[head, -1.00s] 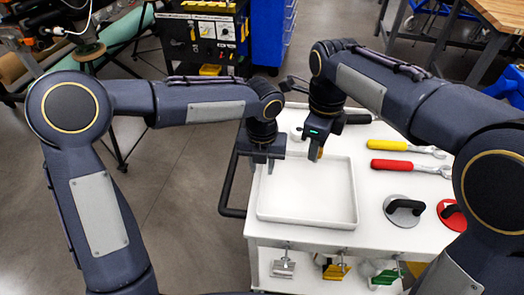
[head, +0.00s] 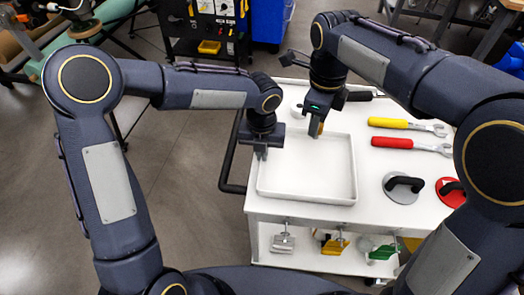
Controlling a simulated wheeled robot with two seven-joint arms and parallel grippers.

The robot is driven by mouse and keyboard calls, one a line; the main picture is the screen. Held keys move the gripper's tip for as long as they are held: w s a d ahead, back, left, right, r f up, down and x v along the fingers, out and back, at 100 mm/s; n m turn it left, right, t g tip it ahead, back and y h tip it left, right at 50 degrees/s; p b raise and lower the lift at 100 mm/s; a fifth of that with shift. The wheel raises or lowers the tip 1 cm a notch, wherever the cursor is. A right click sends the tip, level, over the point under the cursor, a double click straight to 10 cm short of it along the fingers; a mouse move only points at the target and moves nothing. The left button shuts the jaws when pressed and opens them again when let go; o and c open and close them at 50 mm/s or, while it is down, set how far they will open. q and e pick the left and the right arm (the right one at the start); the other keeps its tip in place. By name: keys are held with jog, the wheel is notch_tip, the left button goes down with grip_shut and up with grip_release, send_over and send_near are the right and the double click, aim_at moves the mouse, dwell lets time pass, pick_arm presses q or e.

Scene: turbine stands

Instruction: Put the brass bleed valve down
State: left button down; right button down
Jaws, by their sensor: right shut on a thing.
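My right gripper (head: 316,132) is shut on the brass bleed valve (head: 321,128), of which only a small brass-orange piece shows beside the fingers. The gripper is over the back edge of the white tray (head: 306,197); whether the valve touches anything is hidden. My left gripper (head: 262,153) is over the tray's back left corner with nothing visible in it. Its fingers look close together, but I cannot tell whether they are shut. The visible tray floor is empty.
The white cart top (head: 385,167) holds a yellow-handled wrench (head: 400,124), a red-handled wrench (head: 405,144), a grey suction cup (head: 402,187) and a red one (head: 450,190) right of the tray. Clamps, one yellow (head: 335,246), are below. A black rail (head: 228,160) runs along the left.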

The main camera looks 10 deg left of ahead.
jog(key=n, duration=0.1)
jog(key=d+n, duration=0.1)
jog(key=n, duration=0.1)
jog(key=f+n, duration=0.1)
jog(key=shift+d+n, duration=0.3)
jog(key=d+n, duration=0.1)
jog(key=n, duration=0.3)
send_over(316, 166)
notch_tip(316, 166, down, 6)
jog(key=shift+f, duration=2.3)
jog(key=c, duration=1.1)
grip_release()
jog(key=shift+f, duration=0.15)
